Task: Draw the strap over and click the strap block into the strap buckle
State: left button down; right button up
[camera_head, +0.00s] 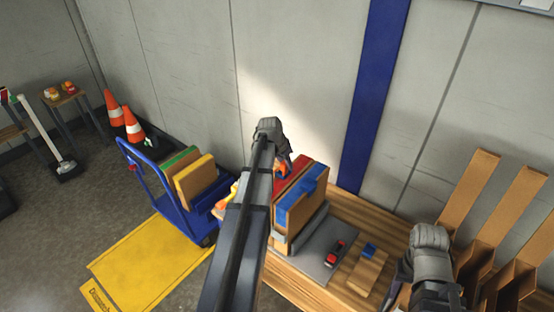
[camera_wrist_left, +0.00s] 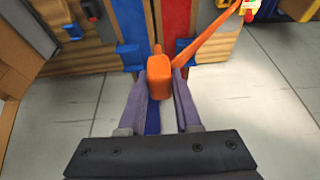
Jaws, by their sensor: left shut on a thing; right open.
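The orange strap block (camera_wrist_left: 159,78) is between the fingers of my left gripper (camera_wrist_left: 160,92), which is shut on it. An orange strap (camera_wrist_left: 210,38) runs from the block to the upper right in the left wrist view. In the head view my left gripper (camera_head: 283,166) is at the back of the boards, with a bit of orange at its tips and my arm hiding much of the area. I cannot pick out the strap buckle for sure; blue fittings (camera_wrist_left: 131,57) show near the block. My right gripper (camera_head: 402,284) is open, low at the right, its fingers partly hidden.
Upright red and blue boards (camera_head: 302,200) stand on the wooden bench (camera_head: 375,215). A grey plate (camera_head: 310,255) bears a small red and black piece (camera_head: 335,250). Wooden racks (camera_head: 515,215) stand at the right. A blue trolley (camera_head: 180,210) and traffic cones (camera_head: 133,124) are on the left.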

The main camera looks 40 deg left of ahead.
pick_arm(q)
jog(key=d+b, duration=0.1)
jog(key=d, duration=2.5)
jog(key=s+f+b+x, duration=0.1)
jog(key=s+b+x, duration=0.1)
jog(key=b+x, duration=0.9)
jog(key=s+f+b+x, duration=0.1)
jog(key=s+b+x, duration=0.2)
jog(key=b+x, duration=0.8)
jog(key=s+f+b+x, duration=0.1)
jog(key=s+b+x, duration=0.1)
jog(key=b+x, duration=1)
jog(key=shift+s+a+f, duration=0.1)
jog(key=shift+a+f, duration=0.3)
jog(key=shift+f+b, duration=1.2)
jog(key=shift+b, duration=0.15)
jog(key=shift+s+f+b, duration=0.1)
jog(key=shift+f+b, duration=0.5)
jog(key=shift+f, duration=0.05)
jog(key=c, duration=0.5)
grip_release()
jog(key=shift+r, duration=0.1)
